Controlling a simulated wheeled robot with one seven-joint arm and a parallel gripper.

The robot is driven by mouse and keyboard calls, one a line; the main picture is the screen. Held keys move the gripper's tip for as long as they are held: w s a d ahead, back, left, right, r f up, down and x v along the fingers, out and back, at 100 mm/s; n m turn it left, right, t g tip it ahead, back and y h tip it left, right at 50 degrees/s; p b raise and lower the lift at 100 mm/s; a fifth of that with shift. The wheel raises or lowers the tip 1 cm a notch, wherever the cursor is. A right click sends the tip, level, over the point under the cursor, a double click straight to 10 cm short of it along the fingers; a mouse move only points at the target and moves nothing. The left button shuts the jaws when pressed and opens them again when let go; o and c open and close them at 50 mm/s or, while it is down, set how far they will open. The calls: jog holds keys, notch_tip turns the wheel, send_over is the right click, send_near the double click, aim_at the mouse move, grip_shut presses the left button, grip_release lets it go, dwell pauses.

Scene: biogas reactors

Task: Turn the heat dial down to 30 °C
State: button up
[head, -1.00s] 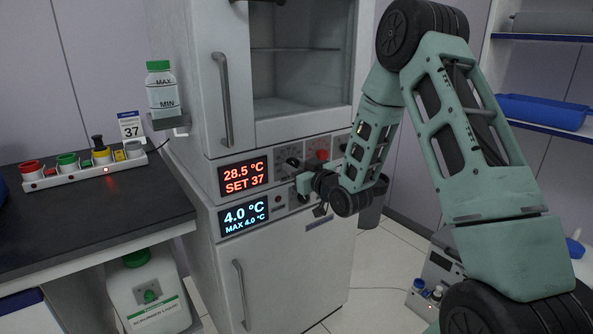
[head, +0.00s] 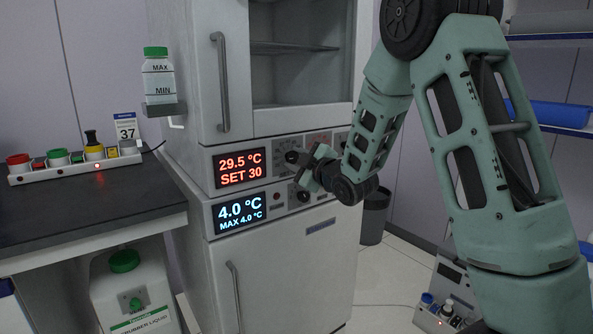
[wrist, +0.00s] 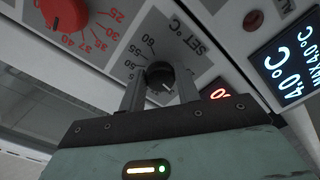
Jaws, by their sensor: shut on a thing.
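The heat dial is a black knob (head: 291,157) on the cabinet's control panel, beside the red display (head: 239,167), which reads 29.5 °C and SET 30. In the wrist view the knob (wrist: 160,74) sits between the two fingers of my gripper (wrist: 160,90), which is shut on it. A printed SET °C scale with 50, 55 and 60 shows around it; the rest of the scale is hidden. In the head view my gripper (head: 303,161) is at the panel, partly covering it.
A red dial (wrist: 65,12) with its own scale is nearby on the panel. A blue-white display (head: 239,212) below reads 4.0 °C, MAX 4.0 °C, with another black knob (head: 302,194) to its right.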

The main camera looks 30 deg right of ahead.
jog(key=shift+f+n+b, duration=0.15)
jog(key=shift+n+b, duration=0.35)
jog(key=shift+n, duration=0.1)
jog(key=o, duration=1)
jog(key=shift+s, duration=0.15)
jog(key=shift+s+d+b, duration=0.15)
jog(key=shift+s+b, duration=2.65)
jog(key=shift+s, duration=1.5)
jog(key=shift+s+d+b, duration=0.15)
jog(key=shift+s+b, duration=2.65)
jog(key=shift+s, duration=1.5)
